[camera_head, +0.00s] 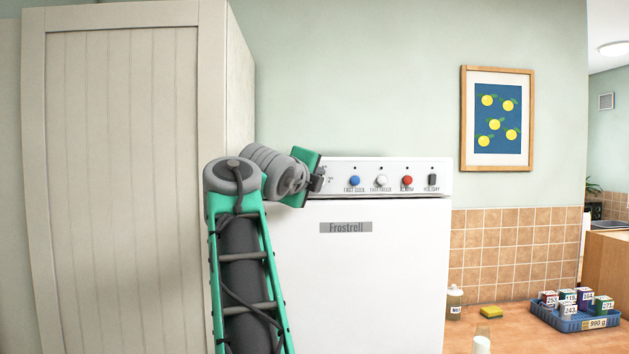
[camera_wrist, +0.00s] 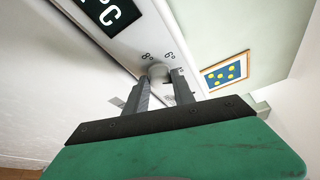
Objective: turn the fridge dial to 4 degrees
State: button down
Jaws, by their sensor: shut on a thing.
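The fridge (camera_head: 350,265) is white, with a control panel (camera_head: 400,166) along its top front. My gripper (camera_head: 317,181) is at the left end of this panel. In the wrist view, my gripper (camera_wrist: 160,78) is shut on the grey, round fridge dial (camera_wrist: 158,70), one finger on each side. Scale marks that look like 8 and 6 degrees show just beyond the dial. In the head view my gripper hides the dial, and a 2-degree mark (camera_head: 330,180) shows to its right. The dial's pointer cannot be made out. A dark display (camera_wrist: 110,13) reads "°C" in part.
Blue (camera_head: 355,180), white (camera_head: 382,181) and red (camera_head: 407,181) buttons and a black switch (camera_head: 432,180) sit right of my gripper on the panel. A tall cabinet (camera_head: 120,180) stands close on the left. A worktop with a blue tray (camera_head: 570,322) is at the lower right.

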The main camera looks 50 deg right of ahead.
jog(key=c, duration=1.1)
grip_release()
jog(key=shift+o, duration=0.2)
jog(key=shift+a, duration=0.1)
jog(key=b+v, duration=0.1)
jog(key=v, duration=0.6)
jog(key=shift+s+a+b, duration=0.2)
jog(key=shift+a+b, duration=0.1)
